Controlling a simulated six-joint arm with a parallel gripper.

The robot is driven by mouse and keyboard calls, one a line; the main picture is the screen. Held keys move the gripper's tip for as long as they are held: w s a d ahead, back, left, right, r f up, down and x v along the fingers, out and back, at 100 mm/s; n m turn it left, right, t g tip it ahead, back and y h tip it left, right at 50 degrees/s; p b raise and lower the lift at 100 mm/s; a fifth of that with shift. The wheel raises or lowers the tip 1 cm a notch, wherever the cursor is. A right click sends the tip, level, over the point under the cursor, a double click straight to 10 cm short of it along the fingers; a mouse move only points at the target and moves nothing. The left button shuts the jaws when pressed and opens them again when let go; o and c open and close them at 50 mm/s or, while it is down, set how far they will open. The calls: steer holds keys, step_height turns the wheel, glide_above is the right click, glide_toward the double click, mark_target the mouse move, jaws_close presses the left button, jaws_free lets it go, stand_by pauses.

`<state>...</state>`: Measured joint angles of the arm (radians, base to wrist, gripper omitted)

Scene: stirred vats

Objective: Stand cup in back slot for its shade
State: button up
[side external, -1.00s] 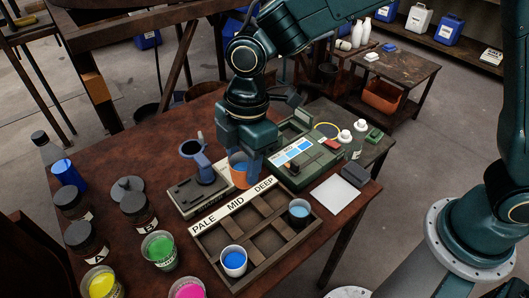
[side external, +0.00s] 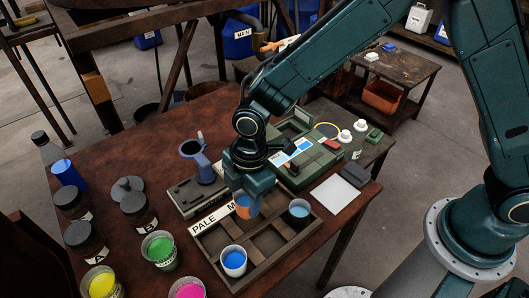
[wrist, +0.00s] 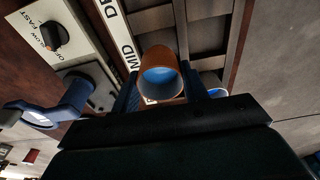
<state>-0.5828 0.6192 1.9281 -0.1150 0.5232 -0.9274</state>
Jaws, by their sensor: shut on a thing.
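My gripper (side external: 247,198) is shut on a copper-orange cup (side external: 245,209) with blue liquid inside. In the wrist view, the cup (wrist: 160,75) is between my fingers and its blue surface shows. The cup is over the MID part of the wooden slotted tray (side external: 284,241), close to the label strip (side external: 204,222) reading PALE, MID, DEEP. My gripper hides part of the strip, and I cannot tell whether the cup touches the slot floor. A pale cup of blue (side external: 234,262) stands in the front PALE slot. Another blue cup (side external: 299,210) stands in the front DEEP slot.
A stirrer with a blue ring holder (side external: 195,151) stands behind the tray. A green case (side external: 297,165) with blue shade swatches is at the back right. A white sheet (side external: 335,195) lies to the right. Green (side external: 159,250), yellow (side external: 101,282) and pink (side external: 188,289) vats are at the front left.

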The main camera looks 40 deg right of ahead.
mark_target(247, 207)
steer(key=shift+f, duration=1.75)
steer(key=shift+f, duration=0.15)
steer(key=o, duration=1.1)
steer(key=r, duration=0.4)
steer(key=d+r, duration=0.1)
steer(key=r, duration=0.7)
steer(key=shift+d+r, duration=0.15)
steer(key=shift+d, duration=0.1)
